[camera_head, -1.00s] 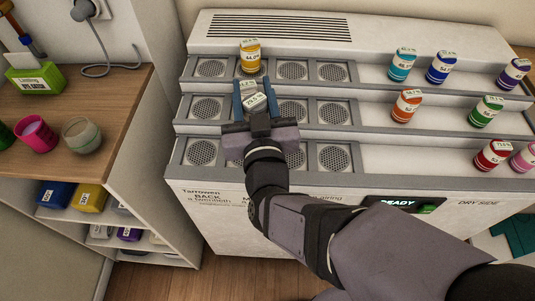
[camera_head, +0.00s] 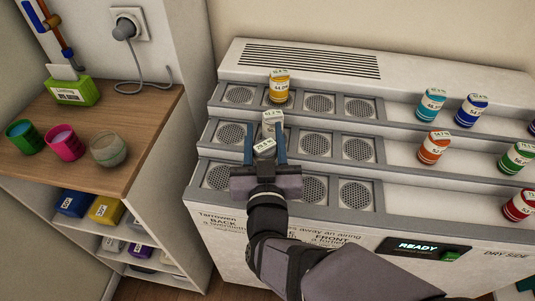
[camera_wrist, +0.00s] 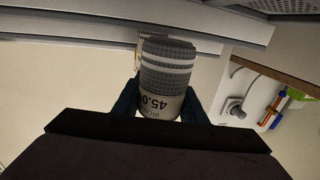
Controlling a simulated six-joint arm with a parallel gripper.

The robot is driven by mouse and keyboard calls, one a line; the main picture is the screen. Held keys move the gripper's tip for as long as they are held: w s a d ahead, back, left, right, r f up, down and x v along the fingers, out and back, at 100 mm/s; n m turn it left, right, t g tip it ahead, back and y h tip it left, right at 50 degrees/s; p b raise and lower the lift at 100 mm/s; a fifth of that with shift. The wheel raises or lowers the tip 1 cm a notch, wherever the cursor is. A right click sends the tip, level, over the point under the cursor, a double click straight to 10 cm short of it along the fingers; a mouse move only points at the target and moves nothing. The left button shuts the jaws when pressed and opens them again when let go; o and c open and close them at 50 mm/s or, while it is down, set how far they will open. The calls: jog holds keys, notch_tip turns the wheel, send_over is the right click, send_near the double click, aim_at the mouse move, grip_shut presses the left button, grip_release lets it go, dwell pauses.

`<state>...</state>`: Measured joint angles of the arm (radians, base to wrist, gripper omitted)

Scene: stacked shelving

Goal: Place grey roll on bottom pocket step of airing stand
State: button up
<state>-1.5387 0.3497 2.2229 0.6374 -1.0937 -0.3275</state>
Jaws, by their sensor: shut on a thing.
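My gripper (camera_head: 265,135) is shut on the grey roll (camera_wrist: 167,65), which has a grid pattern, white bands and a 45.0 label in the wrist view. In the head view mainly its pale top label (camera_head: 264,147) shows between the blue fingers. The airing stand (camera_head: 375,237) has three stepped rows with round vents on its left part. My gripper is over the bottom pocket step (camera_head: 336,192), around the second vent from the left, which it hides. The gap beneath the roll is not visible.
A yellow roll (camera_head: 279,90) stands on the top step. Coloured rolls, including an orange one (camera_head: 433,148), stand at right. Bottom vents at left (camera_head: 218,176) and right (camera_head: 357,195) are clear.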

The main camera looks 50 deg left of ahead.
jog(key=shift+f, duration=0.6)
jog(key=shift+f, duration=0.1)
jog(key=shift+f+b, duration=0.3)
jog(key=shift+f, duration=1.4)
jog(key=shift+f, duration=0.1)
jog(key=shift+f, duration=0.1)
jog(key=o, duration=1.1)
